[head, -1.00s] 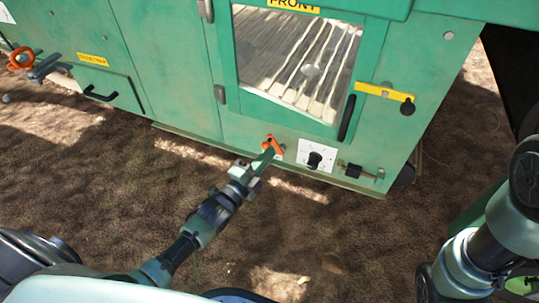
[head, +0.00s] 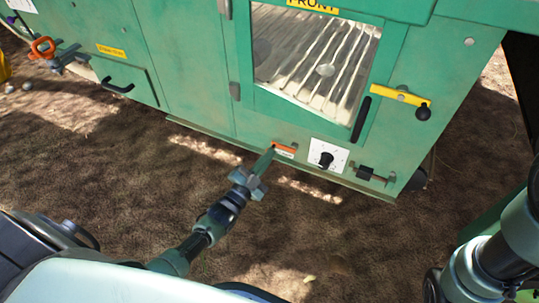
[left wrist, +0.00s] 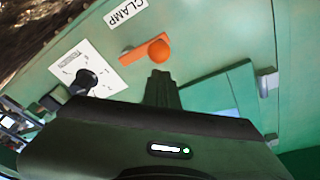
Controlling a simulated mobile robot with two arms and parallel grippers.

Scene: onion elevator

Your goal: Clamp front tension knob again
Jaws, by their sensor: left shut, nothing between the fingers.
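The orange clamp lever (head: 285,149) lies about level on the lower front panel of the green machine, above a small white label. In the left wrist view the lever (left wrist: 131,56) has a round orange end, and the label (left wrist: 125,12) reads CLAMP. A black knob (head: 326,160) on a white dial plate sits to its right; it also shows in the left wrist view (left wrist: 87,82). My left gripper (head: 271,151) is shut and empty. Its fingertips (left wrist: 160,74) are just beside the lever's round end, apparently apart from it. My right gripper is out of view.
A black knob on a threaded rod (head: 366,174) is at the panel's lower right. A door with a window (head: 315,60) and black handle (head: 361,118) is above. A yellow bar (head: 400,97) with a black knob is at right. Bare ground (head: 110,190) lies in front.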

